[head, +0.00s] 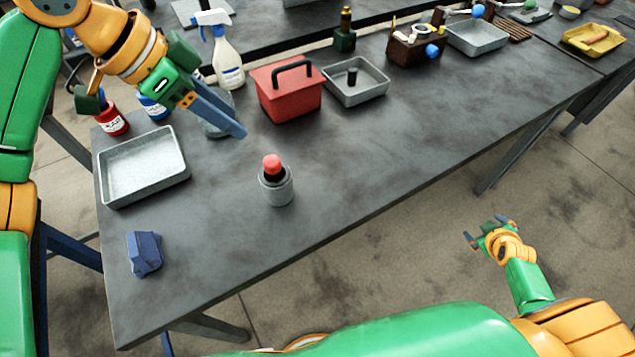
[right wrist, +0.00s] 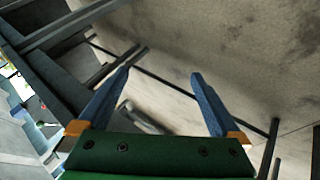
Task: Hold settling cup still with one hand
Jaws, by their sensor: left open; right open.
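A grey cylindrical cup (head: 276,191) stands upright on the dark table, with a black, red-topped piece (head: 272,166) standing in it. A second, greyish cup (head: 214,130) stands further back, mostly hidden behind my left gripper (head: 238,127). I cannot tell for sure which is the settling cup. My left gripper is open, its blue fingers pointing down to the right across the second cup; I cannot tell whether they touch it. My right gripper (head: 487,230) is open and empty, off the table's front edge; the right wrist view also shows its spread fingers (right wrist: 162,76) over floor.
A grey tray (head: 143,168), a blue block (head: 145,254), a red box with a black handle (head: 288,92), a spray bottle (head: 228,62) and red and blue cans (head: 112,121) stand around. Another tray (head: 357,91) lies behind. The table's front middle is clear.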

